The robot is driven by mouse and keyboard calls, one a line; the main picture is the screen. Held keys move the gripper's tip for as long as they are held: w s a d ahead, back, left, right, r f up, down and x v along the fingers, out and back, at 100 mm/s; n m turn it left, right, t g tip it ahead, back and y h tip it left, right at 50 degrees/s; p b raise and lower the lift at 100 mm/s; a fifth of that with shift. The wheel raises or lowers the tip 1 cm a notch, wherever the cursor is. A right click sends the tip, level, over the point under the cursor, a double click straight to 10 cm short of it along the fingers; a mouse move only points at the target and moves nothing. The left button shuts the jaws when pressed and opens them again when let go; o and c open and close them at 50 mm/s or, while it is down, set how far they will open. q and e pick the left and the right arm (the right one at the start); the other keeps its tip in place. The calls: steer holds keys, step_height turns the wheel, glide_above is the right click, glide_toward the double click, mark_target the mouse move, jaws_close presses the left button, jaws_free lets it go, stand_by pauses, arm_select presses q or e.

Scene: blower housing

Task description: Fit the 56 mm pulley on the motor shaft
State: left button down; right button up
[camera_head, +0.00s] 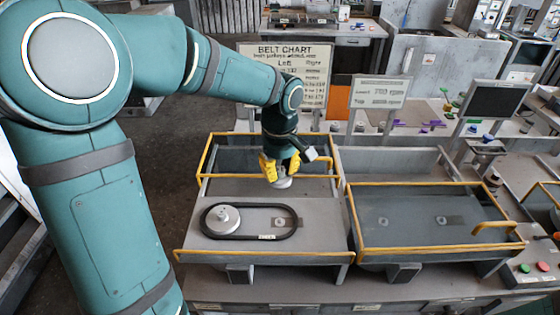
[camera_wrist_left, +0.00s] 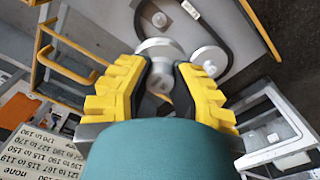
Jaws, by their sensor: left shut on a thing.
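My left gripper (camera_head: 280,165) is shut on a pale grey pulley (camera_head: 284,183) and holds it above the far part of the left housing. In the left wrist view the held pulley (camera_wrist_left: 158,49) shows between the yellow fingers. A small square fitting with a round middle (camera_head: 279,222), which looks like the motor shaft, is in the deck inside the right end of the belt loop. It is apart from the held pulley. A larger grey pulley (camera_head: 222,217) sits on the deck inside the loop's left end. My right gripper is not in view.
A black belt (camera_head: 250,205) with a white label lies on the left deck (camera_head: 322,222). Yellow rails (camera_head: 200,254) edge it. A second housing (camera_head: 425,218) stands to the right. A belt chart (camera_head: 300,68) and a smaller sign (camera_head: 381,91) stand behind.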

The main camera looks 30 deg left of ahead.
arm_select(q)
step_height(320, 180, down, 4)
steer(key=b, duration=0.6)
glide_above(280, 219)
step_height(280, 219, down, 8)
steer(key=shift+r, duration=0.25)
steer(key=shift+f+b, duration=1.05)
steer(key=shift+f, duration=0.35)
steer(key=shift+f+b, duration=0.65)
steer(key=shift+f, duration=0.3)
steer(key=shift+f, duration=0.25)
stand_by(0.3)
steer(key=c, duration=0.9)
jaws_free()
steer(key=shift+o, duration=0.2)
steer(key=shift+r, duration=0.1)
